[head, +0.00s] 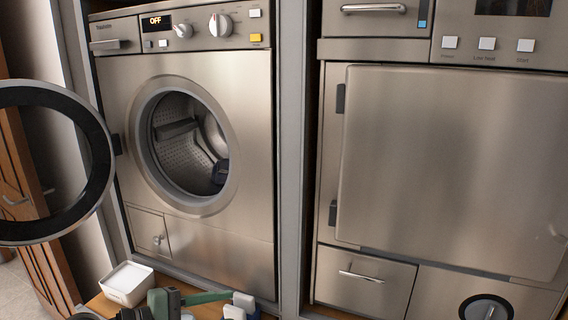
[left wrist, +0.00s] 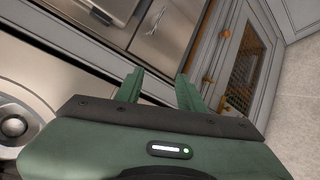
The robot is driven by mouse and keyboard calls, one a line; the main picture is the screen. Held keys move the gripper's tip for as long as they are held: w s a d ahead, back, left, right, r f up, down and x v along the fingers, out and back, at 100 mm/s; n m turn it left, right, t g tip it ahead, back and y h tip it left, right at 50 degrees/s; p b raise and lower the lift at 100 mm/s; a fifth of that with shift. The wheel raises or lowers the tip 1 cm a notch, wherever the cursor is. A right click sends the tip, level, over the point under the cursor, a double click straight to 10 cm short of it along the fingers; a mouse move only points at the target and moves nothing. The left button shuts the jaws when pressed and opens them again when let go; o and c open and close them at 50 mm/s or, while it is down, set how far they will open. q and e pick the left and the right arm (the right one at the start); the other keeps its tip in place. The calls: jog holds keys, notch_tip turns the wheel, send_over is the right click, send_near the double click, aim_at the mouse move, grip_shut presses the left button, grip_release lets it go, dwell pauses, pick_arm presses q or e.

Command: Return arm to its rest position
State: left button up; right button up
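My left gripper (left wrist: 157,80) shows in the left wrist view with its two green fingers spread apart. Nothing is between them, and they touch nothing that I can see. Beyond the fingers are steel panels and cabinet fronts, seen tilted. My right gripper is not seen clearly in either view.
The washing machine (head: 215,235) has its round door (head: 97,135) swung open to the left. A dark item (head: 220,172) lies in its drum. The dryer (head: 450,170) on the right is shut. A white tub (head: 127,284) stands at the lower left. Pale floor (left wrist: 295,110) lies right in the wrist view.

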pick_arm(q)
notch_tip(320, 180, up, 9)
jog(key=n+t+h, duration=0.1)
jog(key=n+t, duration=0.8)
jog(key=n, duration=0.8)
jog(key=a+f+n+t+y, duration=0.2)
jog(key=a+n+t+y, duration=0.2)
jog(key=a+n+y, duration=0.7)
jog(key=s+a+f+n+g+y, duration=0.2)
jog(key=f+n+g+y, duration=0.1)
jog(key=f+n, duration=0.55)
jog(key=s+a+f+n+g+y, duration=0.15)
jog(key=s+f+n+g, duration=0.35)
jog(key=n, duration=0.6)
jog(key=s+d+f+n+g+h, duration=0.1)
jog(key=s+d+f+n+g, duration=0.3)
jog(key=s+f, duration=0.5)
jog(key=s+d+f+n+g+h, duration=0.25)
jog(key=s+f+n+g, duration=0.35)
jog(key=s+f, duration=0.3)
notch_tip(320, 180, down, 28)
jog(key=s+f+y+b, duration=0.1)
jog(key=s+b, duration=0.1)
jog(key=b, duration=0.2)
jog(key=s+a+f+g+b, duration=0.2)
jog(key=s+a+f, duration=0.1)
jog(key=s+f, duration=1.4)
jog(key=shift+f, duration=0.7)
